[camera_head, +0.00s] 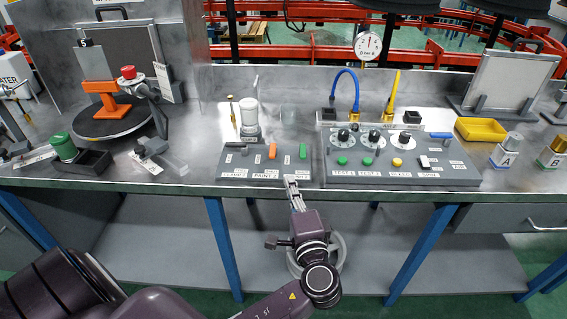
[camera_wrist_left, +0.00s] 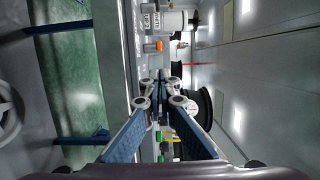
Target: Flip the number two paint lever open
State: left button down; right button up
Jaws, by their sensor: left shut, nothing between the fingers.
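The small grey lever panel (camera_head: 232,163) sits near the front of the metal bench. Its orange lever (camera_head: 272,151) stands above a label that appears to read PAINT 2; an orange piece also shows in the left wrist view (camera_wrist_left: 150,47). A green lever (camera_head: 303,152) is to its right, and a dark lever (camera_head: 236,146) to its left. My left gripper (camera_head: 291,180) is shut and empty at the panel's front edge, between the orange and green levers in the picture and apart from both. Its closed fingertips show in the left wrist view (camera_wrist_left: 160,78). My right gripper is not in view.
A larger panel (camera_head: 455,172) with buttons and knobs stands just to the right. A white jar (camera_head: 249,113) stands behind the lever panel. A yellow tray (camera_head: 481,129) is farther right. The floor in front of the bench (camera_head: 375,306) is open.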

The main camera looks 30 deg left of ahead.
aim_at(282, 169)
pick_arm(q)
jog(key=p+x, duration=0.1)
jog(key=x, duration=0.7)
jog(key=shift+w+a, duration=0.3)
jog(key=shift+w+a+p, duration=0.3)
jog(key=shift+w+a, duration=0.15)
jog(key=shift+f, duration=0.15)
